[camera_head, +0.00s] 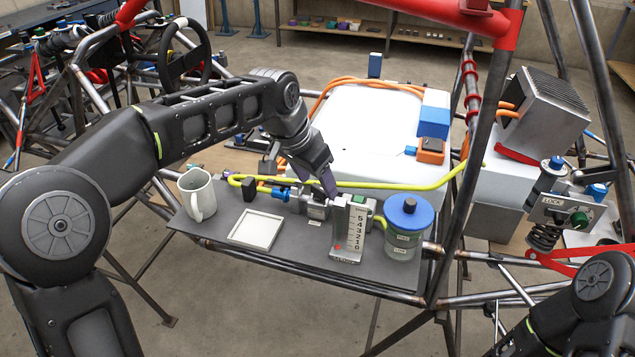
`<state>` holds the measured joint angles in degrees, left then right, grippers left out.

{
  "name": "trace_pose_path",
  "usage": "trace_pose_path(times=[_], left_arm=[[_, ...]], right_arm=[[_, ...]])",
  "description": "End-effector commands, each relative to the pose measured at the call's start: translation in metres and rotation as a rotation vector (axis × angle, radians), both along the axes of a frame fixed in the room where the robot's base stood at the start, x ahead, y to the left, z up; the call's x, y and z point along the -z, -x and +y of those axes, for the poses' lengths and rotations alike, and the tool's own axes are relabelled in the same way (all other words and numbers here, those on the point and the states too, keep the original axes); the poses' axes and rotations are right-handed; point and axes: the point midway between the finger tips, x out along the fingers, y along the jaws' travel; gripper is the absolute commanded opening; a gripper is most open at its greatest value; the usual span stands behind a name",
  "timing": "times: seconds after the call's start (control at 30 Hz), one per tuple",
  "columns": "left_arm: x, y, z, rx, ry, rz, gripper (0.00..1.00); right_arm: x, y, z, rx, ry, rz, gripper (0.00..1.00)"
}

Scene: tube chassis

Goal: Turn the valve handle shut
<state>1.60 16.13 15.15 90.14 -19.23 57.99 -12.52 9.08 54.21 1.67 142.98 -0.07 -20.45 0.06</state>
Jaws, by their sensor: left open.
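A small metal valve block (314,207) with blue fittings on its left stands at the middle of the grey shelf (290,262). My left gripper (323,184) reaches down from the upper left, its fingers right at the top of the valve. The gripper is open. A purplish part shows at the fingertips; I cannot tell whether it is the valve handle or part of a finger. The handle's angle and any contact are hidden. My right arm (590,315) shows at the lower right, but its gripper is out of view.
A numbered upright gauge (350,232) stands just right of the valve. A blue-lidded jar (405,240) is beyond it. A white mug (197,195) and a square white tray (256,230) are to the left. A yellow hose (400,184) runs behind. Chassis tubes (470,180) rise at right.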

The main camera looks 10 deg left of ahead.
Motion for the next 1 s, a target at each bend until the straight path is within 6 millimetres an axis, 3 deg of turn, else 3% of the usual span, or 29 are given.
trace_pose_path(times=[0.13,0.43,1.0], left_arm=[[0.0121,-0.0043,-0.0021,-0.001,0.000,0.000,0.60],[0.0145,-0.0053,-0.0026,-0.001,0.001,-0.001,0.60],[0.0140,-0.0052,-0.0027,-0.001,0.001,-0.001,0.13]], right_arm=[[-0.0010,0.0000,0.0000,0.000,0.000,0.000,0.36],[-0.0009,0.0001,0.0000,0.000,0.000,0.000,0.36],[-0.0009,0.0001,0.0000,0.000,0.000,0.000,0.36]])
